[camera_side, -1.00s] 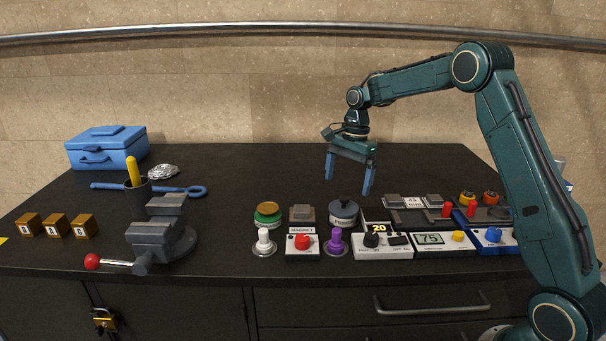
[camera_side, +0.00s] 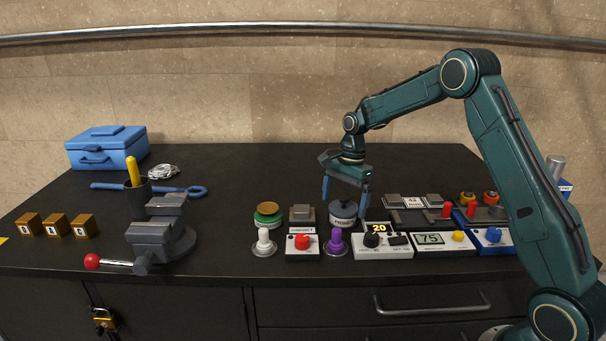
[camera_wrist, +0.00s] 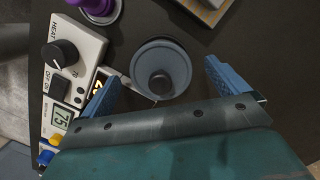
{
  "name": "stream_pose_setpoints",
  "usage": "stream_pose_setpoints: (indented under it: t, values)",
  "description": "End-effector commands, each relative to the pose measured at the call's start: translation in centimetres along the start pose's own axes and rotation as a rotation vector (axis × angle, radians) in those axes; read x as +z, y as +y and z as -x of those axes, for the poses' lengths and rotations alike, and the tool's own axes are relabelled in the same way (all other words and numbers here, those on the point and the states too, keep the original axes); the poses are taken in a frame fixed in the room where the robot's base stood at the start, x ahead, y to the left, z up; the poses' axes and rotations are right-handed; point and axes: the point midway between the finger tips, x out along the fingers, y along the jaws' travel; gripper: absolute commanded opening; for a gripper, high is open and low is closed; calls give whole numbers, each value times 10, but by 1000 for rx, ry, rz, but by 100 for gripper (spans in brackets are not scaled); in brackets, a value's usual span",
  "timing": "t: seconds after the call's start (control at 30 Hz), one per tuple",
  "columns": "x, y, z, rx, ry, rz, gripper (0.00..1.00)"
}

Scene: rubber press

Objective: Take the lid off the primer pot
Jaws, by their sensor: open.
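The primer pot (camera_side: 343,220) is a small grey pot standing on the black bench. Its blue-grey lid (camera_wrist: 178,62) with a dark round knob (camera_wrist: 160,85) is on it, seen from above in the wrist view. My gripper (camera_side: 345,207) is open and empty, pointing down just above the pot. In the side view its fingers partly cover the lid and knob. In the wrist view the blue fingers (camera_wrist: 160,85) are wide apart, one on each side of the lid and short of its centre.
A white heater box (camera_side: 384,246) with a dial stands close in front of the pot. A purple knob (camera_side: 336,241), a red button box (camera_side: 303,244) and a green-and-gold pot (camera_side: 268,214) are nearby. The bench behind is clear.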

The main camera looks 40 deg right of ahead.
Motion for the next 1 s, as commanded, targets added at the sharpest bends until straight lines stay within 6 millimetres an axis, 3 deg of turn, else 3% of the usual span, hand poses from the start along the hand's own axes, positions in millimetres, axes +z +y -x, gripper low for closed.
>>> stream_pose_setpoints:
  t: [0.47,0.7,1.0]
  values:
    - [0,0,0,0,0,0,99]
    - [0,0,0,0,0,0,52]
    - [0,0,1,-1,0,0,52]
